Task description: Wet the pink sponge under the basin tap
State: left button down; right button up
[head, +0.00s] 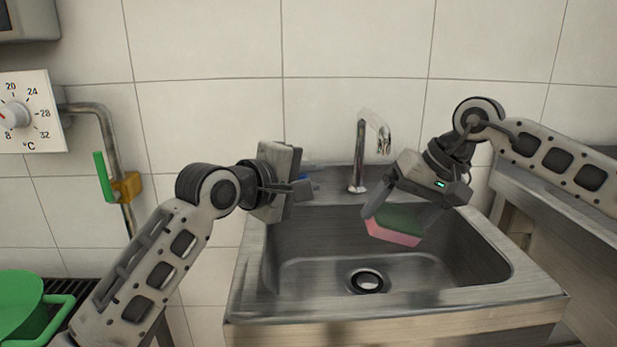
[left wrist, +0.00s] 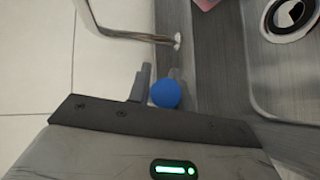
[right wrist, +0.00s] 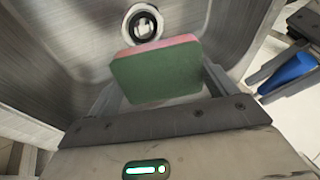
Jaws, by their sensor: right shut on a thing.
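The sponge (head: 393,237), pink with a green side, is held over the basin (head: 300,240) by my right gripper (head: 395,222). The right wrist view shows the sponge (right wrist: 157,75) between the two fingers, with the drain beyond it. The tap (head: 358,155) stands at the basin's back edge; its spout is above and a little left of the sponge. No water stream shows. My left gripper (head: 300,190) is at the basin's back left, its fingers slightly apart around or beside a blue tap handle (left wrist: 166,93). The handle also shows in the right wrist view (right wrist: 288,73); contact is unclear.
The drain (head: 367,281) is in the basin floor. A metal counter (head: 540,205) stands at the right. A pipe with a green lever (head: 104,177) runs down the wall at the left, under a temperature dial (head: 25,112). A green pan (head: 22,300) is at the lower left.

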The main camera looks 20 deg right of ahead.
pick_arm(q)
jog(key=shift+w+a+m+g+h, duration=0.25)
jog(key=shift+a+m+g+h, duration=0.35)
jog(key=shift+a+m+g, duration=0.45)
jog(key=shift+d, duration=0.15)
jog(key=c, duration=1.3)
grip_release()
jog(key=v, duration=1.2)
